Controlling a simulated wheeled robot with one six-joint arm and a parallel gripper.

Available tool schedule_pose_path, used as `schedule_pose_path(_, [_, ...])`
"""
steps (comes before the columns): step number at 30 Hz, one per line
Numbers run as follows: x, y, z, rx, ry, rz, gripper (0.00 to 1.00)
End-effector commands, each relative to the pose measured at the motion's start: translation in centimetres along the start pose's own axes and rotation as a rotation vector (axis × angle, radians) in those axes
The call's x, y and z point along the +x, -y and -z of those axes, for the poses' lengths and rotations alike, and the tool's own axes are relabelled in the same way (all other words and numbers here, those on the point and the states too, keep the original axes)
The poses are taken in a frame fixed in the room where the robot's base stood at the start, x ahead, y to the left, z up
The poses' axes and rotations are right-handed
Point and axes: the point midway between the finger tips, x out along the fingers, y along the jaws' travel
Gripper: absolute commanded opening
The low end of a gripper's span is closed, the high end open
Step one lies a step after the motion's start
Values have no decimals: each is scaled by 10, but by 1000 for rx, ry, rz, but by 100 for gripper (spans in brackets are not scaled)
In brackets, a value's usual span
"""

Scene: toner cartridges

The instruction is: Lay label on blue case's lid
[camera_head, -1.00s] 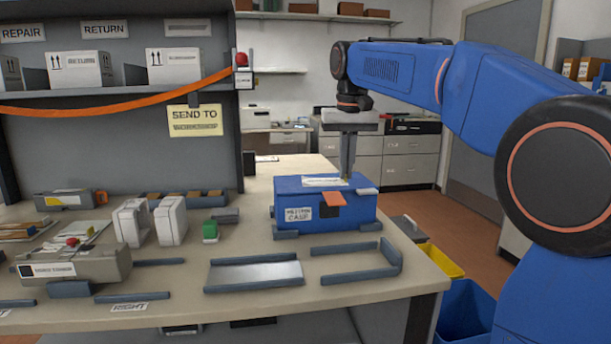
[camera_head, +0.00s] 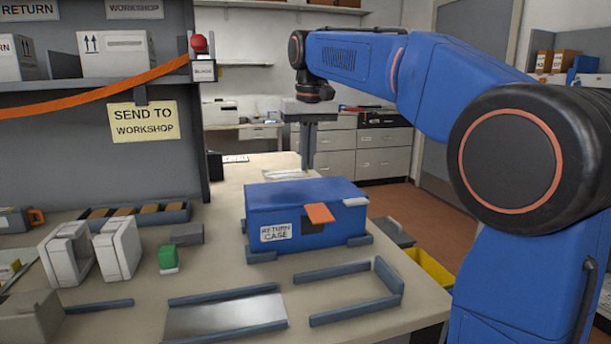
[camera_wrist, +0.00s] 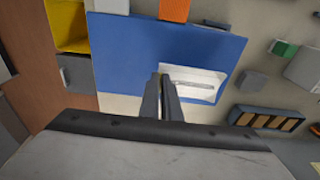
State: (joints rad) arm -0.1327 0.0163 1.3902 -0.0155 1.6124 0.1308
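The blue case (camera_head: 300,205) stands on the bench with its lid shut, a "RETURN CASE" sign on its front and an orange tab over the front edge. The lid also fills much of the wrist view (camera_wrist: 130,50). The white label (camera_head: 286,174) is held by its edge in my gripper (camera_head: 308,168), whose fingers are close together. In the head view the label shows past the lid's back edge. In the wrist view the label (camera_wrist: 200,83) lies to the right of the fingers (camera_wrist: 160,97), over the lid's lower right corner; its height above the lid is unclear.
A metal-floored tray (camera_head: 225,318) and an empty rail bay (camera_head: 350,295) are in front of the case. White cartridges (camera_head: 118,248) and a green-topped piece (camera_head: 168,258) stand to its left. The bench's right edge is close, with a yellow bin (camera_head: 430,270) beyond.

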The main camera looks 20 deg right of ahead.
Motion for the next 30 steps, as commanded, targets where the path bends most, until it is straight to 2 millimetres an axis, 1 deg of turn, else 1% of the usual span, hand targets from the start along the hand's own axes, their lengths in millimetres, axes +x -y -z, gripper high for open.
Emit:
schedule_pose_path(7, [30, 0, -4, 0, 3, 0, 0])
schedule_pose_path(10, [39, 0, -5, 0, 1, 0, 0])
schedule_pose_path(12, [42, 0, -5, 0, 1, 0, 0])
schedule_pose_path(23, [45, 0, -6, 0, 1, 0, 0])
schedule_pose_path(26, [45, 0, -5, 0, 0, 0, 22])
schedule_pose_path(30, [45, 0, -5, 0, 0, 0, 22])
